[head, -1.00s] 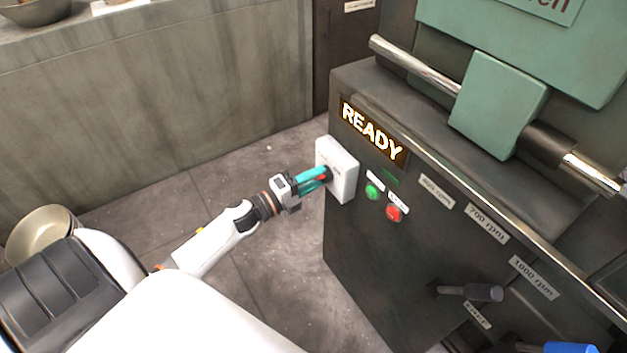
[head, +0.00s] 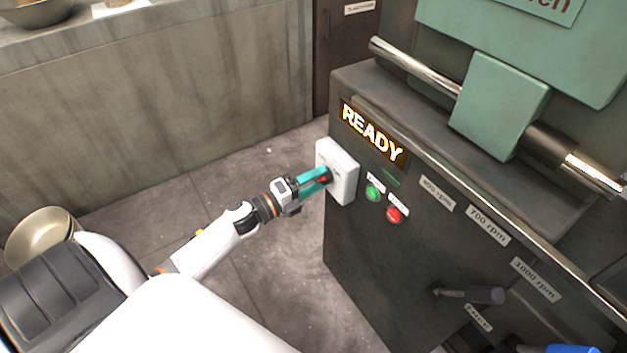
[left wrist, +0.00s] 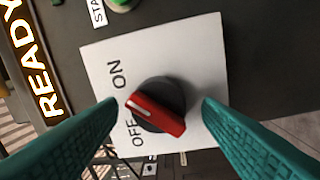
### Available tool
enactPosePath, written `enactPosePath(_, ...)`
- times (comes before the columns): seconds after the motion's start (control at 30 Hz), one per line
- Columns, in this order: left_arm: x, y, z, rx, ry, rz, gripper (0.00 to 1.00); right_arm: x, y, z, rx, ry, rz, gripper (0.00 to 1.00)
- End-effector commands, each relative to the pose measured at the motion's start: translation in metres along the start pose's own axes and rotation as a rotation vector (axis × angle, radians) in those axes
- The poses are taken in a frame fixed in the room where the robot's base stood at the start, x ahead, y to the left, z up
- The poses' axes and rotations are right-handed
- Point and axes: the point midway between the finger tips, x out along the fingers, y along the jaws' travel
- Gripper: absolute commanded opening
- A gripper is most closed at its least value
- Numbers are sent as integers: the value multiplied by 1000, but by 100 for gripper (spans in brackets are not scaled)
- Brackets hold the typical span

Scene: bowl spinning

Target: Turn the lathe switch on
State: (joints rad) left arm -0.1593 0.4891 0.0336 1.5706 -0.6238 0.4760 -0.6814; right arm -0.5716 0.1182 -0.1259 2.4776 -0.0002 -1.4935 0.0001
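The lathe switch is a dark round knob with a red grip (left wrist: 155,112) on a white plate marked ON and OFF (left wrist: 180,60). In the left wrist view the white line on the grip points towards the left edge, between the ON and OFF words. In the head view the white switch box (head: 346,172) is on the left end of the lathe front, its knob largely hidden by my fingers. My left gripper (head: 325,178) is at the knob, its two teal fingers apart on either side, with visible gaps in the wrist view. My right gripper is not in view.
A lit READY sign (head: 372,131) is above the switch box. Green (head: 374,193) and red (head: 394,214) buttons sit to its right. A dark lever (head: 484,294) sticks out lower down.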

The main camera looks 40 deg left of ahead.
Motion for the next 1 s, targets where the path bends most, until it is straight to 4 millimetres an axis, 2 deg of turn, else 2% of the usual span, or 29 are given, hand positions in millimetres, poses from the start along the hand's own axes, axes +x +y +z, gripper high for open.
enactPosePath(0.27, -5, 0, -1, -2, 1, 0, 60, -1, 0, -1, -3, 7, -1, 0)
enactPosePath(0.43, -32, 0, 0, -2, 2, -3, 60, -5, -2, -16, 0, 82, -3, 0)
enactPosePath(0.7, -89, 0, 0, -3, 2, -4, 60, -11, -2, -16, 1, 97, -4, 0)
enactPosePath(0.83, -108, 0, 0, -2, 2, -2, 60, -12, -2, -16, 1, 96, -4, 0)
enactPosePath(1.0, -119, 0, 0, -1, 1, 0, 60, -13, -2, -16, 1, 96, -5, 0)
